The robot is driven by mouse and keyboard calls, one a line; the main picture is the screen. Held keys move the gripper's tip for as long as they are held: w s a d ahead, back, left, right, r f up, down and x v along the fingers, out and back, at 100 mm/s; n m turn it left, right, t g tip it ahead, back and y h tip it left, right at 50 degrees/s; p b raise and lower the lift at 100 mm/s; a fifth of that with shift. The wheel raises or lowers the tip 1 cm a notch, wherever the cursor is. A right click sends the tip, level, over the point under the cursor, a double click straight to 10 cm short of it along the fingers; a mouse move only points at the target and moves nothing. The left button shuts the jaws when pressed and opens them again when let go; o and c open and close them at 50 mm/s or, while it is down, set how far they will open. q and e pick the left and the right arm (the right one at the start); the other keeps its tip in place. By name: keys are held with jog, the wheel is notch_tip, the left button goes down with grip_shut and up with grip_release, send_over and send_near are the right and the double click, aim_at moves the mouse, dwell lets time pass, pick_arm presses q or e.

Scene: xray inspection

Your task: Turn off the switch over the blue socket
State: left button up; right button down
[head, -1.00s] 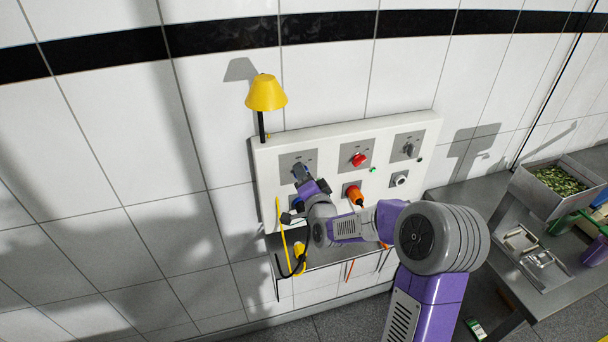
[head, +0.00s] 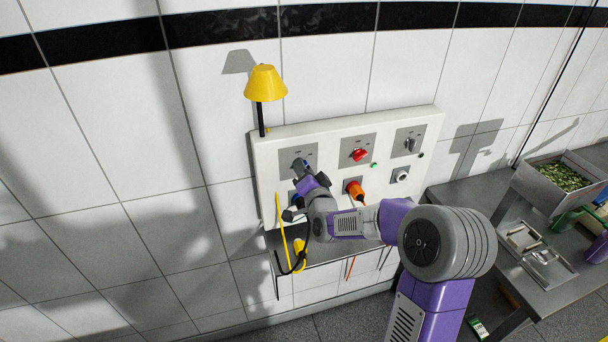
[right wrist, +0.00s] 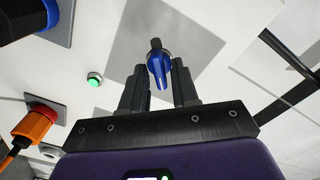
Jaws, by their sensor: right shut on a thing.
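The white panel (head: 325,143) on the tiled wall carries three switches above and sockets below. The blue switch (head: 305,164) is at the panel's upper left, on a grey plate, partly covered by my right gripper (head: 304,178). In the right wrist view, the two black fingers of the right gripper (right wrist: 158,86) are on either side of the blue switch's handle (right wrist: 160,68), shut on it. The blue socket under that switch is mostly hidden behind my gripper and wrist in the head view. My left gripper is not in view.
A red switch (head: 360,155) and a grey switch (head: 410,144) are further right. An orange plug (head: 355,190) sticks out below the red one. A yellow lamp (head: 265,83) stands at the panel's top left. A yellow cable (head: 280,225) hangs below. A metal table is at the right.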

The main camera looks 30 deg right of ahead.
jog(key=shift+a+r+n+b, duration=0.1)
jog(key=shift+n+b, duration=1.5)
jog(key=shift+n, duration=0.9)
jog(key=shift+a+n+b, duration=0.1)
jog(key=shift+n+b, duration=1.5)
jog(key=shift+n, duration=0.9)
jog(key=c, duration=1.2)
grip_release()
jog(key=shift+o, duration=0.2)
jog(key=v, duration=0.7)
jog(key=shift+s, duration=0.25)
